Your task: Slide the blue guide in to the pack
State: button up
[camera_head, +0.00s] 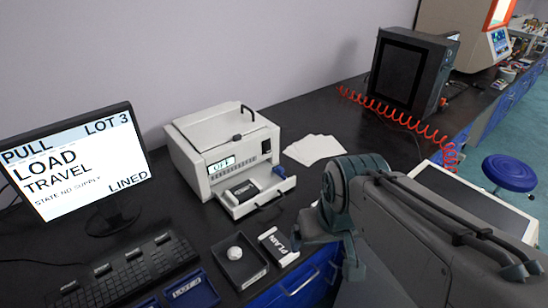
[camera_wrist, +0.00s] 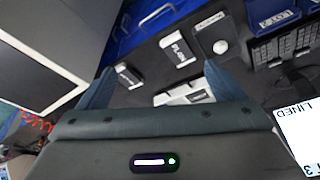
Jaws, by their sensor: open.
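The blue guide (camera_head: 279,172) is a small blue piece at the right end of the open drawer (camera_head: 262,200) of a white instrument (camera_head: 222,145). The pack (camera_head: 242,190), dark with a pale label, lies in that drawer to the left of the guide, with a gap between them. In the wrist view, my gripper (camera_wrist: 160,68) is open, its two blue-grey fingers wide apart above the bench with nothing between them. The drawer's pale front (camera_wrist: 185,93) partly shows beyond the gripper's body. The guide is not clearly visible there. In the head view, my arm is right of the drawer.
A PLAIN pack (camera_head: 279,246) and a black tray (camera_head: 240,268) with a white ball (camera_head: 235,253) lie before the instrument. Another labelled pack (camera_wrist: 128,75) shows in the wrist view. White sheets (camera_head: 314,150) lie right of the instrument. A monitor (camera_head: 75,165) and keyboard (camera_head: 125,275) stand left.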

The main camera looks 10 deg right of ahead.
aim_at(280, 170)
jog(key=u, duration=0.5)
jog(key=k, duration=1.1)
jog(key=z, duration=0.55)
jog(key=i, duration=1.4)
jog(key=u, duration=0.65)
